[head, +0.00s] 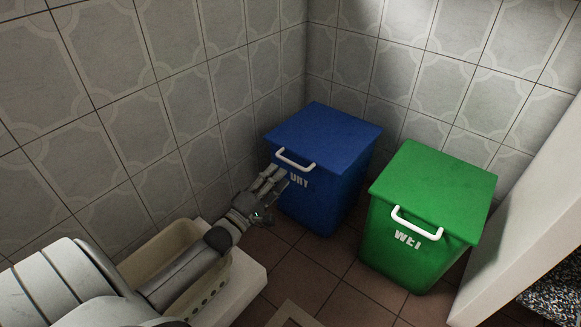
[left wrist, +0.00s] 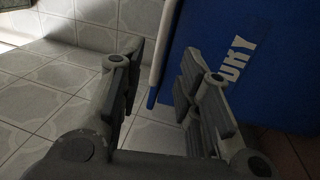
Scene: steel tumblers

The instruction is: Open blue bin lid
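The blue bin (head: 325,205) stands in the tiled corner with white "DRY" lettering on its front. Its blue lid (head: 325,132) is shut, with a white handle (head: 296,161) on the front edge. My left gripper (head: 273,179) is just below and left of the handle, close to the bin's front. In the left wrist view its fingers (left wrist: 155,85) are apart with nothing held. The white handle (left wrist: 162,50) shows in the gap between them, beside the blue bin (left wrist: 245,60). I cannot tell whether a finger touches the bin. My right gripper is not in view.
A green bin (head: 405,245) with a shut lid and white handle stands right of the blue bin. A beige basket (head: 165,250) sits on a white surface (head: 245,285) beneath my left arm. A white panel (head: 520,210) is at the right. Tiled walls close the corner.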

